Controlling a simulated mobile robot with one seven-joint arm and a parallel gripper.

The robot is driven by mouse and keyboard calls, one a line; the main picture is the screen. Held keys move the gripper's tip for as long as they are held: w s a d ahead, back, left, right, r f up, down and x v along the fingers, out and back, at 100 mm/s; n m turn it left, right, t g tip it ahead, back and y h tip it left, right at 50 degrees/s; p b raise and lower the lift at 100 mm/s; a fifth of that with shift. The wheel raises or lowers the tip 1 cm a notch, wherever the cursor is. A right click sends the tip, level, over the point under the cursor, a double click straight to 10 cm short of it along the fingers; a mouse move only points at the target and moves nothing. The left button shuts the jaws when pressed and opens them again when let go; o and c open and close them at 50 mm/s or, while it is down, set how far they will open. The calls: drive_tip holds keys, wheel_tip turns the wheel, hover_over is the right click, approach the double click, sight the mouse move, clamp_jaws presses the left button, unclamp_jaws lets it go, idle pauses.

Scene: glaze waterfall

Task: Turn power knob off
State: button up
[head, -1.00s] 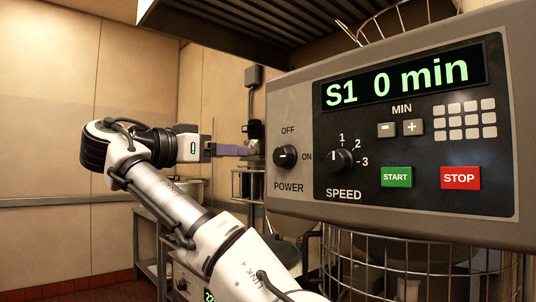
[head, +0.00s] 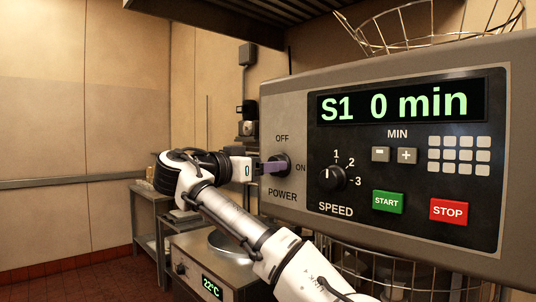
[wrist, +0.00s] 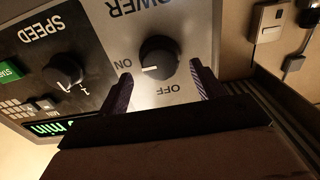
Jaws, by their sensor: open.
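The black power knob (head: 284,158) is on the grey left part of the control panel (head: 300,90), between the OFF and POWER labels. In the wrist view, which shows the panel upside down, the power knob (wrist: 158,58) has its white pointer line toward ON. My gripper (head: 276,167) is at the knob in the head view, its purple finger hiding part of it. In the wrist view my gripper (wrist: 162,84) is open, with one finger on each side of the knob and visible gaps. Whether a fingertip touches the panel is unclear.
The speed knob (head: 331,177) is right of the power knob. The green START button (head: 387,201) and red STOP button (head: 449,211) are farther right. The display (head: 398,103) reads "S1 0 min". A wire basket (head: 440,25) rises behind the panel. Open room lies at left.

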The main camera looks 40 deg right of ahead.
drive_tip(key=shift+d, duration=0.85)
drive_tip(key=shift+c, duration=0.4)
drive_tip(key=c, duration=0.9)
drive_tip(key=shift+w+f, duration=0.1)
